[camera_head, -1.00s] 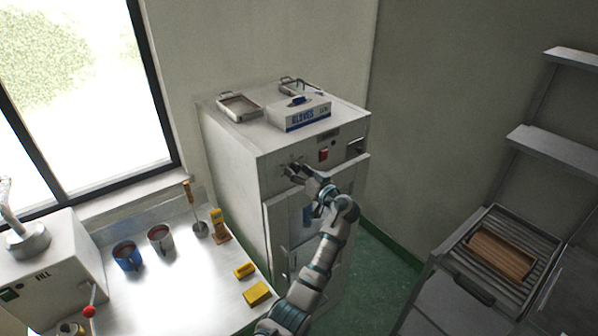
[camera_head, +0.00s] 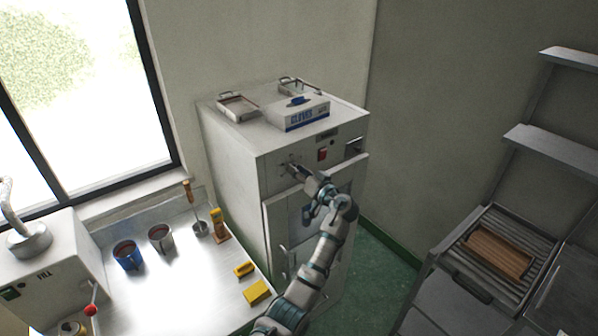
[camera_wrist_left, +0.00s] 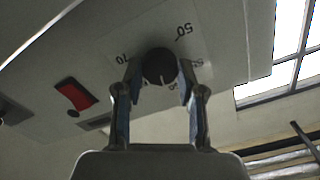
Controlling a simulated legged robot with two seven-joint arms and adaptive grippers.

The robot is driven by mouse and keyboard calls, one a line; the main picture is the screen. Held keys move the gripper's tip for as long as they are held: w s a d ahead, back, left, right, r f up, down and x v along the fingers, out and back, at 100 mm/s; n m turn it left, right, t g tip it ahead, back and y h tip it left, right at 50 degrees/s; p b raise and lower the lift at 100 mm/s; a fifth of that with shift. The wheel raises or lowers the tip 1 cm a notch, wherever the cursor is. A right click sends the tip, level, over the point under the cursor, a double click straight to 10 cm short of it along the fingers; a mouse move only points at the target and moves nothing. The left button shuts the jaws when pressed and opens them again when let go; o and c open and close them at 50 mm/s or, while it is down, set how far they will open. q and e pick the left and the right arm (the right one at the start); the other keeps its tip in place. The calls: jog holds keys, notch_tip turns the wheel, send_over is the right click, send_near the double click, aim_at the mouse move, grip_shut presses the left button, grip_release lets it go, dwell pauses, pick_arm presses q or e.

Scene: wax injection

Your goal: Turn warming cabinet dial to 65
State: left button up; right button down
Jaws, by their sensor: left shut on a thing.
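The warming cabinet (camera_head: 228,152) stands in the middle of the head view, against the wall. Its dark round dial (camera_wrist_left: 159,65) shows in the left wrist view, between my left gripper's fingers (camera_wrist_left: 156,82). The fingers are shut on the dial from both sides. A short pale mark on the dial points down in that picture. The printed numbers 50 and 70 are readable around it; others are partly hidden by the fingers. In the head view my left gripper (camera_head: 293,169) is at the upper front panel and covers most of the dial. My right gripper is not in view.
A red switch (camera_head: 322,154) is right of the dial. A glove box (camera_head: 303,117) and metal trays (camera_head: 239,108) sit on top of the cabinet. A metal table (camera_head: 190,278) at left holds mugs (camera_head: 127,256) and yellow blocks (camera_head: 256,291). A slatted rack (camera_head: 522,237) stands at right.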

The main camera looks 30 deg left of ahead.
pick_arm(q)
jog(key=shift+m+p, duration=2.4)
jog(key=shift+m, duration=2.4)
jog(key=o, duration=1)
jog(key=shift+w, duration=0.1)
jog(key=shift+o, duration=0.7)
jog(key=shift+a+f, duration=0.1)
jog(key=shift+f, duration=0.05)
jog(key=shift+w+a, duration=0.1)
jog(key=shift+w, duration=0.05)
